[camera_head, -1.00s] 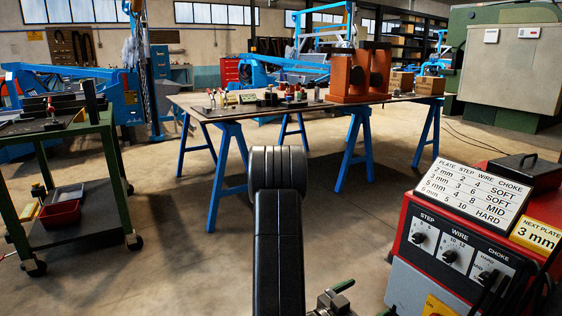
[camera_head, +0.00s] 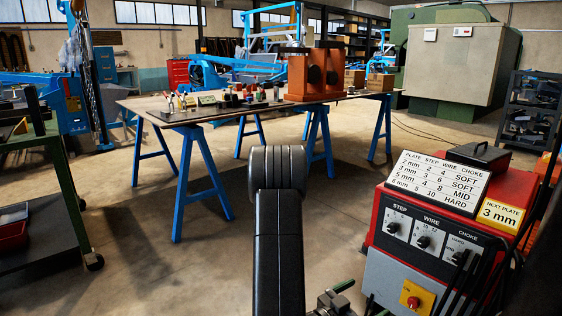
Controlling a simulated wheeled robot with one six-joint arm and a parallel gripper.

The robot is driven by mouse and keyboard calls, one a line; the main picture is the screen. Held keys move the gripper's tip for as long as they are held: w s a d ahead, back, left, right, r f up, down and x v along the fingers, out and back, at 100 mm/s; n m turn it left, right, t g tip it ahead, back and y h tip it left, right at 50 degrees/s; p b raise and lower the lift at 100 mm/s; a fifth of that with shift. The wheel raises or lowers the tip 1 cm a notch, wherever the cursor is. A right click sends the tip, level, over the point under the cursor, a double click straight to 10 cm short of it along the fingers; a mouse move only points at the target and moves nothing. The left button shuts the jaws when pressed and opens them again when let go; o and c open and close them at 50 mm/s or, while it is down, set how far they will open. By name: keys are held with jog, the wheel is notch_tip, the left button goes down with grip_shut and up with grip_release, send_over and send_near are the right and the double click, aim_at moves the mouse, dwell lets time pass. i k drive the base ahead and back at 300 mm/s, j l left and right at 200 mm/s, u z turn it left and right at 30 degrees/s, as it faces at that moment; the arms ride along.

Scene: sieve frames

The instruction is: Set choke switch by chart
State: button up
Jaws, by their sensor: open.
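The red and grey welder (camera_head: 408,277) stands at the lower right. Its slanted chart (camera_head: 437,183) lists PLATE, STEP, WIRE and CHOKE; the 3 mm row appears to read 3, 6, SOFT. A yellow card (camera_head: 499,214) reads NEXT PLATE 3 mm. The front panel has a STEP knob (camera_head: 393,228), a WIRE knob (camera_head: 423,242) and, rightmost, the CHOKE switch (camera_head: 457,258). My gripper (camera_head: 364,300) shows green-tipped fingers at the bottom edge, open, left of the welder and apart from the switch.
A yellow plate with a red button (camera_head: 412,298) sits low on the welder. A trestle table (camera_head: 150,104) with blue legs stands ahead. A green cart (camera_head: 62,190) stands at the left. The floor between cart and welder is open.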

aim_at(458, 258)
jog(key=z, duration=1.35)
